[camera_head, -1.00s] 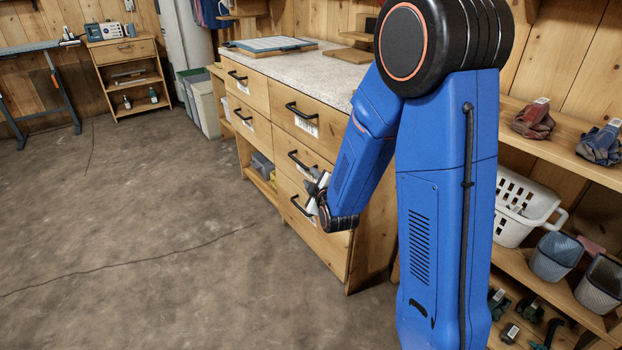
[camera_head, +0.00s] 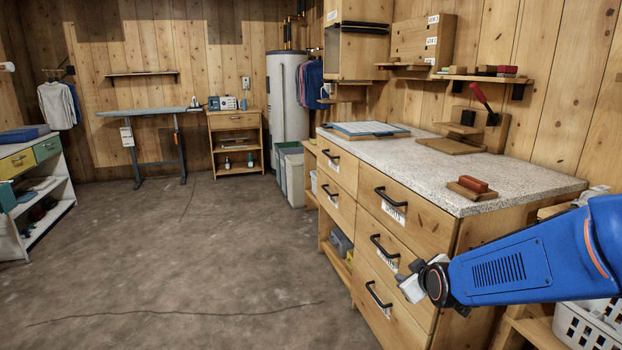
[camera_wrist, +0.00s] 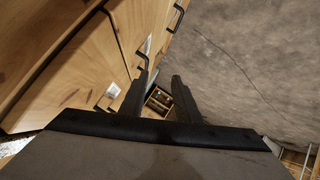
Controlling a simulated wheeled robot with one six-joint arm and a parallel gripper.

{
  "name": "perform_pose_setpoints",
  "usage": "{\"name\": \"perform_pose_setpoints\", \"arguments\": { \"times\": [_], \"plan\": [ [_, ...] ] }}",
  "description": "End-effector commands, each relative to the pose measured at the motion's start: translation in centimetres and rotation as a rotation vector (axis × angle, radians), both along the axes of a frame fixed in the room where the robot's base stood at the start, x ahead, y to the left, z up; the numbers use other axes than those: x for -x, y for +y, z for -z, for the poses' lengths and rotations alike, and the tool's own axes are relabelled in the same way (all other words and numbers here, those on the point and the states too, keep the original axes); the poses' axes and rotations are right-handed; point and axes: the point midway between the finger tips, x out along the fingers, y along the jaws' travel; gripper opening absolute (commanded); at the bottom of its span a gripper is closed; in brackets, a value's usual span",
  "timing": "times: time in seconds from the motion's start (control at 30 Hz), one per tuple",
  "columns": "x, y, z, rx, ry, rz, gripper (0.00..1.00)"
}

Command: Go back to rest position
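My gripper (camera_head: 411,287) is at the left end of my blue arm, in front of the lower drawers of the wooden workbench cabinet (camera_head: 463,268). In the wrist view its two dark fingers (camera_wrist: 162,82) stand apart with nothing seen held between them. The cabinet's drawers look closed, with black bar handles such as the middle one (camera_head: 384,247) close to the gripper. Part of the lower cabinet front is hidden behind the gripper and arm. The wrist view shows the drawer fronts (camera_wrist: 85,60) on the left and bare floor on the right.
The speckled worktop (camera_head: 440,180) holds a red-handled block (camera_head: 473,186) and a blue-framed board (camera_head: 363,130). Bins (camera_head: 291,170) and a water heater (camera_head: 288,100) stand behind. A white basket (camera_head: 590,328) is below my arm. The floor (camera_head: 190,260) at left is clear.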

Motion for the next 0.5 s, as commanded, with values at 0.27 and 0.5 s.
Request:
{"name": "perform_pose_setpoints", "arguments": {
  "times": [0.27,0.5],
  "plan": [
    [7.3,-0.5,-2.4,-0.129,0.156,0.096,0.29],
    [14.5,-1.2,-3.8,-0.221,0.295,0.205,0.29]
  ]
}}
